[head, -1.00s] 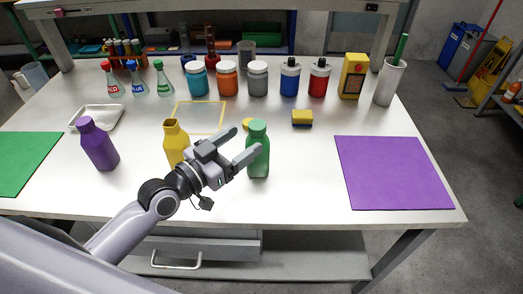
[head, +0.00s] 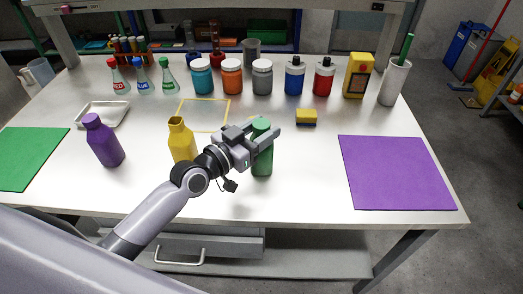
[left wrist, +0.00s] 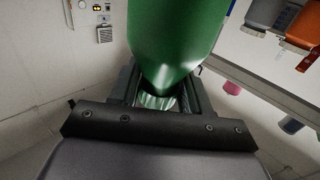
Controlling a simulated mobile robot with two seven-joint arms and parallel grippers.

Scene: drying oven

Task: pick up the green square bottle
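The green square bottle (head: 262,163) stands upright on the white table, near the middle of its front part. My left gripper (head: 270,137) is at the bottle's upper part, with one finger across its front and the other behind it. The fingers are close together and look shut on the bottle. In the left wrist view the green bottle (left wrist: 170,35) fills the space between the gripper's fingers (left wrist: 158,92). The finger contact itself is partly hidden. My right gripper is not in view.
A yellow bottle (head: 182,147) stands close left of the green one, beside my left arm. A purple bottle (head: 103,142) is farther left. A sponge (head: 306,117) lies behind right. A purple mat (head: 394,174) lies right, with bare table between. Several jars stand along the back.

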